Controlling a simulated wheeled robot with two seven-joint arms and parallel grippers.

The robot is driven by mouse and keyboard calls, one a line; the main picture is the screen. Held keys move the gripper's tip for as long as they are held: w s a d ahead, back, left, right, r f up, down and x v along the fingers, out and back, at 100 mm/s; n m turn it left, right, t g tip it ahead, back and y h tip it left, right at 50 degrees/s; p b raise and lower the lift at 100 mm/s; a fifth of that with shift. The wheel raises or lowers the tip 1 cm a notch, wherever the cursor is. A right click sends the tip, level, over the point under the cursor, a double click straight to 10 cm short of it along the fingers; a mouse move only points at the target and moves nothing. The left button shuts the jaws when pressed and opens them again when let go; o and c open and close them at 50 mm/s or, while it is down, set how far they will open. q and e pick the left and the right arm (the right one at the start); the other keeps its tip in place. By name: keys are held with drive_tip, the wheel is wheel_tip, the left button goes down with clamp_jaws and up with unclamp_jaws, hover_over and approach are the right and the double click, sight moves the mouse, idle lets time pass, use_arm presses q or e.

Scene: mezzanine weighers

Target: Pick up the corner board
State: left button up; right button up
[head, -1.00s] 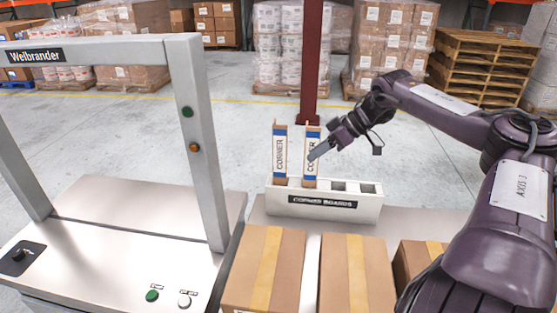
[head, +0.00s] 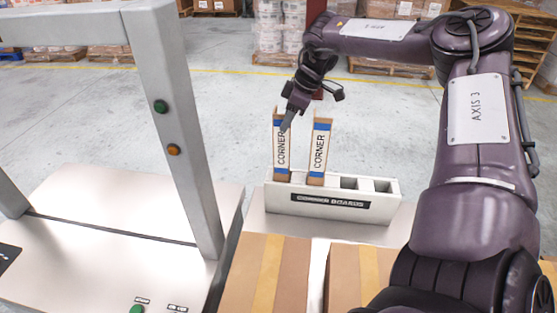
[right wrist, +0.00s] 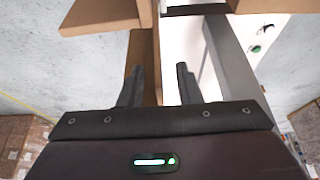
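Two upright corner boards with white CORNER labels and blue bands stand in the left slots of a white rack (head: 277,203): the left board (head: 282,150) and the right board (head: 319,155). In the right wrist view the two fingers (right wrist: 160,85) are apart, with brown board-like surfaces (right wrist: 140,55) near the left finger. I cannot tell whether they touch it. My left gripper is not in view.
A weigher with a metal frame (head: 175,110) and flat steel plate (head: 110,205) stands to the left. Closed cartons (head: 262,275) sit in front of the rack. The rack's two right slots (head: 366,184) are empty. Pallets and stacked goods are far back, beyond open floor.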

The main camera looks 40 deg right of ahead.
sight(281, 141)
drive_tip(key=shift+x, duration=1.2)
drive_tip(key=shift+d, duration=0.15)
clamp_jaws()
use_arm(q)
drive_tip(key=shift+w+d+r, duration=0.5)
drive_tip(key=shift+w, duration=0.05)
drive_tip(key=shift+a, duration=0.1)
use_arm(e)
drive_tip(key=shift+r, duration=0.1)
